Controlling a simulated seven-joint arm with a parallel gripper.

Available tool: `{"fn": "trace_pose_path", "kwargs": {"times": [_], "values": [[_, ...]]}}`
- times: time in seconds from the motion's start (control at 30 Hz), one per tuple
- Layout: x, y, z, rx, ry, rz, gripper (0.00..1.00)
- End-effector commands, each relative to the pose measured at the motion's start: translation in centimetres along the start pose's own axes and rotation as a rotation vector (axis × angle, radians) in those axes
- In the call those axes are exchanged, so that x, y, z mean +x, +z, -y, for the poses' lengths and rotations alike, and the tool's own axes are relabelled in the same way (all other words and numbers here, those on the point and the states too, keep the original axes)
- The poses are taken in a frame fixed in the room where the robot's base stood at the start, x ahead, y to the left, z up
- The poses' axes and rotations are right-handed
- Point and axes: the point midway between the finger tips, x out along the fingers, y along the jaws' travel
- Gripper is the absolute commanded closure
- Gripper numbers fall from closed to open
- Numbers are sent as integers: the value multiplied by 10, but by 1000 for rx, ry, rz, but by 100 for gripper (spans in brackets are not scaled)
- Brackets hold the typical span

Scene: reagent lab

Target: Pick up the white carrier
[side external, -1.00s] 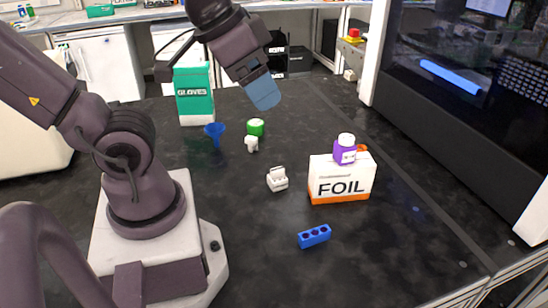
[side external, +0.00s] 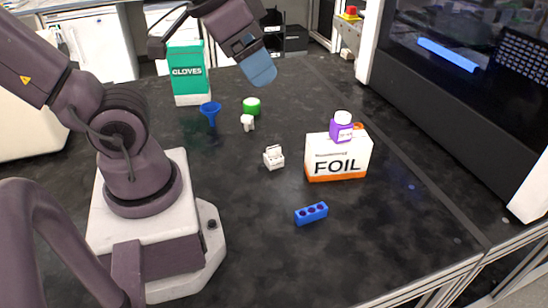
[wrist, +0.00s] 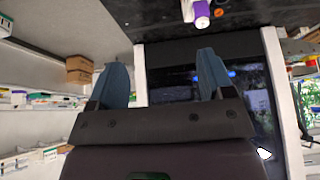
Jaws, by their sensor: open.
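The white carrier (side external: 274,158) is a small white block standing on the black bench near the middle of the side external view, left of the foil box. My gripper (side external: 259,67) is high above the bench, well clear of the carrier. Its blue fingers also show in the wrist view (wrist: 162,76), spread apart with nothing between them. I cannot see the white carrier in the wrist view.
A foil box (side external: 338,158) with a purple bottle (side external: 341,127) on top stands right of the carrier. A blue holed block (side external: 311,213) lies in front. Behind are a small white item (side external: 247,122), green cylinder (side external: 251,106), blue funnel (side external: 210,113) and gloves box (side external: 187,75).

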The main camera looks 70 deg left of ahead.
Motion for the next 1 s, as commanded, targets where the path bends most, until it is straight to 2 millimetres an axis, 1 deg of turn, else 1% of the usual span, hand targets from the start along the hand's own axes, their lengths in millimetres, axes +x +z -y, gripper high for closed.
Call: {"fn": "trace_pose_path", "kwargs": {"times": [0.07,0.17,0.2,0.27,0.3,0.37,0.5,0.57,0.63,0.73,0.83,0.93,0.97,1.0], "values": [[5,1,8,-34,-18,25,26],[24,8,25,-113,-47,126,26],[35,13,33,-159,-55,182,26],[52,24,43,-257,-45,276,26],[63,33,48,-337,-28,343,26],[78,47,52,-466,11,445,26],[107,78,51,-800,139,660,26],[116,88,48,-953,207,742,26],[127,97,44,-1144,295,823,26],[142,104,39,-1428,434,912,26],[158,105,40,-1731,584,956,26],[176,105,49,-2050,737,944,26],[183,105,53,-2148,781,926,26],[192,107,60,-2281,839,891,26]]}}
